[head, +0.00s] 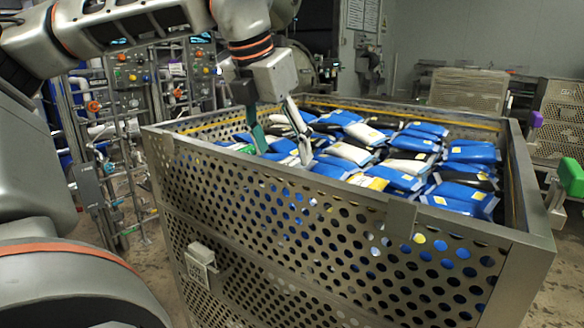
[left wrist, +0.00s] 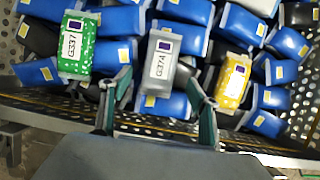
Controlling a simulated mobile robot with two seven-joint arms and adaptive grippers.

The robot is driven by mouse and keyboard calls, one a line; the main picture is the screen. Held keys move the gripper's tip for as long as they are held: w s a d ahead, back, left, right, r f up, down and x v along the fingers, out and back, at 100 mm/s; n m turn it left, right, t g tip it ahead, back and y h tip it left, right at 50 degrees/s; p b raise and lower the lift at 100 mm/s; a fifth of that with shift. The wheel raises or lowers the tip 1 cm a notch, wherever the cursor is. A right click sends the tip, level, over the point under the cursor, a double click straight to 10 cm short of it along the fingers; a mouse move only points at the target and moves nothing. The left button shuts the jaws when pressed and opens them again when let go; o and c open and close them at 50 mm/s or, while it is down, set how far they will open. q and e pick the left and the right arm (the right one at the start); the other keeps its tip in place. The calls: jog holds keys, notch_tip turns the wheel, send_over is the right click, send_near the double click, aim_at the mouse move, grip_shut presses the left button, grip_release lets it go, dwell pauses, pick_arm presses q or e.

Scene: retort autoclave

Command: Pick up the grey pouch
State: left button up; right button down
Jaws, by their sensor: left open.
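The grey pouch (left wrist: 161,62), with a white label reading G374 and a dark square above it, lies on blue pouches in the left wrist view. My left gripper (left wrist: 159,77) is open, with its two green-edged fingers apart on either side of the pouch's near end. Whether they touch it cannot be told. In the head view my left gripper (head: 284,156) points down into the near left part of the crate, its fingers spread. I cannot pick out the grey pouch clearly there. My right gripper is not in view.
A perforated metal crate (head: 330,235) holds many blue, white and black pouches. A green pouch (left wrist: 78,46) marked G337 and a yellow pouch (left wrist: 232,82) lie either side of the grey one. The crate's near wall is close to my left gripper. Pipes and valves stand at left.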

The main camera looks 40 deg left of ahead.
aim_at(286, 160)
pick_arm(q)
jog(key=shift+x, duration=1.85)
jog(key=shift+a, duration=0.1)
jog(key=c, duration=1.2)
jog(key=shift+r, duration=0.1)
jog(key=shift+c, duration=0.2)
